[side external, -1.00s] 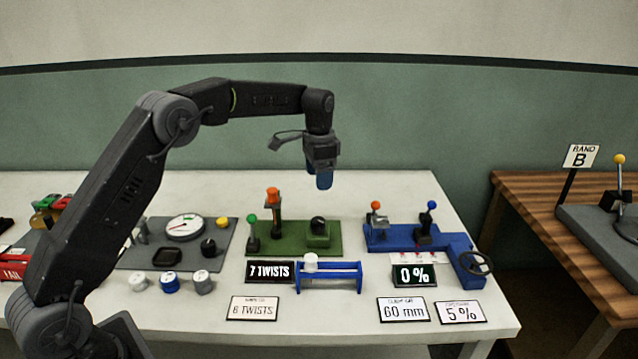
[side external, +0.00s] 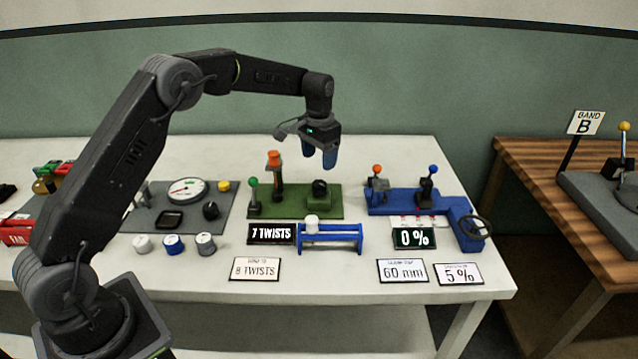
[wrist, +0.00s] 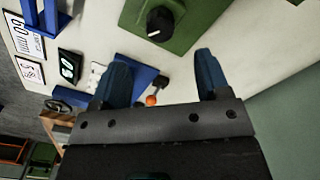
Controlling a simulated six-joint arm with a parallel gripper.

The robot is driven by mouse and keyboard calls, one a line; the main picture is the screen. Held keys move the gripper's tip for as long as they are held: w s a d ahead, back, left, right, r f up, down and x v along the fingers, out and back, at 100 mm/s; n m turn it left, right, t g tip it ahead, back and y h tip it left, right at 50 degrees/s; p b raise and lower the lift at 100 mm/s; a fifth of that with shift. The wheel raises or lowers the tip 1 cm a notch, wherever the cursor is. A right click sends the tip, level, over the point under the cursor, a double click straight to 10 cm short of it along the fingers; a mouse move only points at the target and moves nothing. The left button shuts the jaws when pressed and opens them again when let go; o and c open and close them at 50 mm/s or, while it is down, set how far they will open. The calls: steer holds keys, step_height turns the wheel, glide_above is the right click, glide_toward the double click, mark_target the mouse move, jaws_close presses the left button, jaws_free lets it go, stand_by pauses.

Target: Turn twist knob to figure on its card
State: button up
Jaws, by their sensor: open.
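The twist knob (side external: 319,188) is a black round knob on a green block on the green board (side external: 300,208). It also shows at the top of the wrist view (wrist: 160,22), with a white mark on its rim. The black display (side external: 271,233) in front reads "7 TWISTS". The white card (side external: 255,269) below it appears to read "8 TWISTS". My gripper (side external: 319,157) is open and empty above the board, pointing down, apart from the knob. In the wrist view its blue fingers (wrist: 163,75) stand wide apart, with the knob beyond their tips.
An orange-topped lever (side external: 274,165) and a green-topped lever (side external: 253,190) stand left of the knob. A blue frame (side external: 340,246) with a white spool is in front. A blue board (side external: 400,209) with two levers and a handwheel (side external: 475,228) is to the right.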

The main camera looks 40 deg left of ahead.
mark_target(319, 183)
step_height(319, 183, down, 9)
steer(key=shift+r, duration=0.1)
steer(key=shift+c, duration=0.3)
steer(key=c, duration=0.9)
steer(key=shift+o, duration=0.2)
steer(key=shift+m, duration=1.6)
steer(key=o, duration=0.9)
steer(key=shift+r, duration=6.95)
